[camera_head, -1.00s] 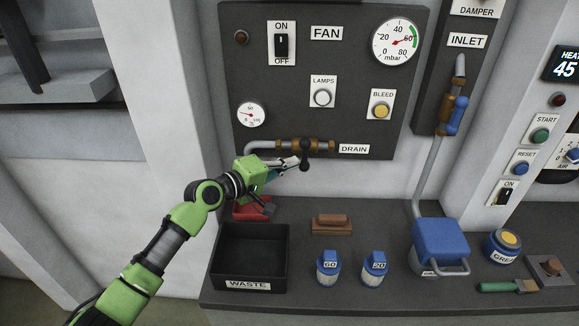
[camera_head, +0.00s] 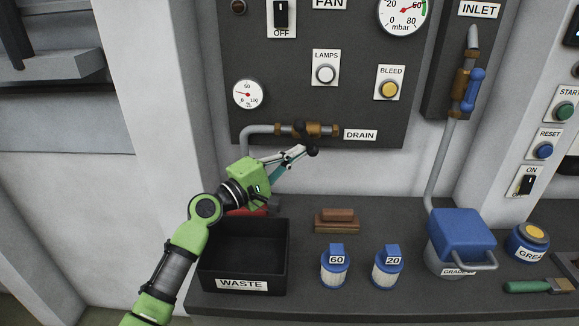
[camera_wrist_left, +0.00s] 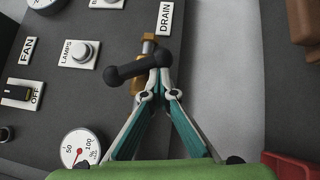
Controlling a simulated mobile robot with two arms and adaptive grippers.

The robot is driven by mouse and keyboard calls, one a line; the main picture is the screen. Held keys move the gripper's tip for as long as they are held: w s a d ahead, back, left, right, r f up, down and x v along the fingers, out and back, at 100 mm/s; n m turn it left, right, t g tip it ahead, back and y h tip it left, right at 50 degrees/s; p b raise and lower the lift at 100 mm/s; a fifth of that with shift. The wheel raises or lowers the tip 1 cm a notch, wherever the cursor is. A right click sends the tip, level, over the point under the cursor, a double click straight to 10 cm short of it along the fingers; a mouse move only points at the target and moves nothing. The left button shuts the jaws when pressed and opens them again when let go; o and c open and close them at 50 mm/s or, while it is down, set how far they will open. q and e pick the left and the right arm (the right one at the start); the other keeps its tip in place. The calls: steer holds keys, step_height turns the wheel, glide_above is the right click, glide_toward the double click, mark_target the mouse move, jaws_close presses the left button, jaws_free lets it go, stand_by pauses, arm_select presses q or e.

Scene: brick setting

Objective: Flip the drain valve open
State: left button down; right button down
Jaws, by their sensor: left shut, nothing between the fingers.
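The drain valve is a brass fitting (camera_head: 318,129) on the grey pipe beside the DRAIN label (camera_head: 360,135). My right gripper is out of view.
Below are the black WASTE bin (camera_head: 242,284), a brown block (camera_head: 337,222), two blue-topped canisters (camera_head: 335,268) and a blue container (camera_head: 462,240) on the dark bench. A small gauge (camera_head: 248,94) and the LAMPS button (camera_head: 325,75) are above the pipe.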

mark_target(313, 155)
arm_select(q)
steer(key=d+b, duration=0.2)
steer(key=d+n+b, duration=0.1)
steer(key=shift+d+f+t, duration=0.25)
steer(key=shift+t, duration=0.15)
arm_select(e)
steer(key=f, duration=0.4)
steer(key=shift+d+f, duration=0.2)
arm_select(q)
steer(key=shift+d+r, duration=0.15)
steer(key=shift+d, duration=0.25)
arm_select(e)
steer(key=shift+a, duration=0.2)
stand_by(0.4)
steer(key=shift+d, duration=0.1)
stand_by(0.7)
arm_select(q)
steer(key=shift+a, duration=0.1)
steer(key=v, duration=1.2)
